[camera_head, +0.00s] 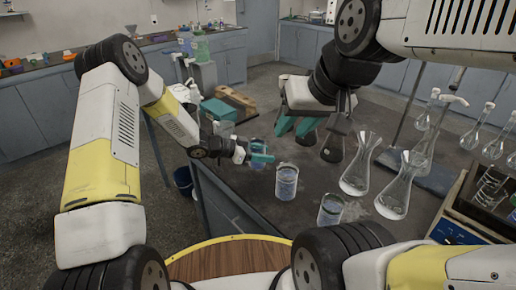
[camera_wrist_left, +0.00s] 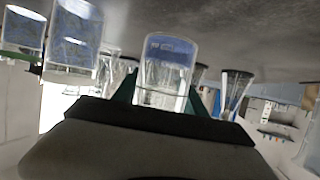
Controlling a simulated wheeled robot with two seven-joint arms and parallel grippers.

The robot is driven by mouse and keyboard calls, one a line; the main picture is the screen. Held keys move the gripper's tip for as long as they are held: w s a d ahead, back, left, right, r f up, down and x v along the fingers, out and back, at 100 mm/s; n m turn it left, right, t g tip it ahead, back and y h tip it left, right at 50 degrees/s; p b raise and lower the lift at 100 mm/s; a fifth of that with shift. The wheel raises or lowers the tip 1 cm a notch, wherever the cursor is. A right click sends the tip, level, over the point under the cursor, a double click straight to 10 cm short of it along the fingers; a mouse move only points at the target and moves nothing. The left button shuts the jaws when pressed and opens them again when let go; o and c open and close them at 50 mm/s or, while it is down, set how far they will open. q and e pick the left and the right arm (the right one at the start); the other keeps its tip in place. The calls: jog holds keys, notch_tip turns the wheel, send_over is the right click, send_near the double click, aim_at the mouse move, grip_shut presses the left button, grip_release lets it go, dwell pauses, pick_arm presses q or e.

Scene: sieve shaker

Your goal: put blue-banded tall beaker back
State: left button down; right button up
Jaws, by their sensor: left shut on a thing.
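The blue-banded tall beaker (camera_head: 257,154) is at the left part of the dark table in the head view. My left gripper (camera_head: 261,158) is shut on it, with teal fingers at its sides. In the left wrist view, which looks upside down, the beaker (camera_wrist_left: 168,72) is between the teal fingers (camera_wrist_left: 165,98), its blue part toward the table surface. Whether its base touches the table is unclear. My right gripper (camera_head: 295,126) hangs over the back of the table, its teal fingers apart with nothing visible between them.
Two similar beakers stand to the right, one close by (camera_head: 286,183) and one nearer the front edge (camera_head: 330,209). Clear conical flasks (camera_head: 359,168) (camera_head: 394,190) stand further right. Dark-filled flasks (camera_head: 334,147) are close to my right gripper. A glassware rack (camera_head: 487,195) is at the right.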

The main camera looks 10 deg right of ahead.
pick_arm(q)
jog(key=shift+w+d, duration=0.3)
jog(key=shift+w, duration=0.15)
jog(key=shift+f, duration=1.8)
jog(key=c, duration=0.6)
grip_release()
jog(key=shift+f, duration=0.15)
